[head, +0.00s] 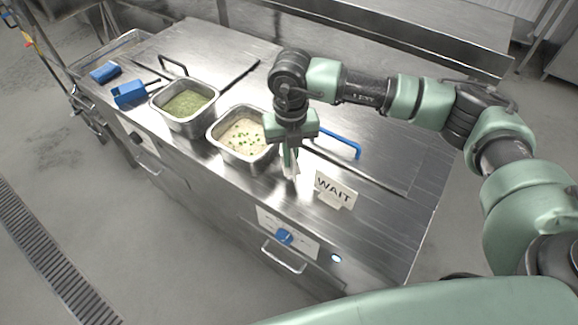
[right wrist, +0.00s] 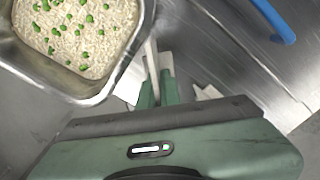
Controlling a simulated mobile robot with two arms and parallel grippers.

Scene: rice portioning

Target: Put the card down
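My right gripper (head: 289,170) is over the counter, just right of the rice pan and left of the WAIT card. In the right wrist view its fingers (right wrist: 155,92) are closed on a thin pale card (right wrist: 152,62), seen nearly edge-on. Its writing is hidden, and I cannot tell whether its lower edge touches the counter. The white WAIT card (head: 335,190) stands apart on the counter to the right; a pale corner of it (right wrist: 207,92) shows in the right wrist view. My left gripper is not in view.
The steel counter (head: 385,225) has free room right of the WAIT card. A blue handle (head: 342,144) lies behind my gripper. Blue items (head: 129,93) sit at left.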

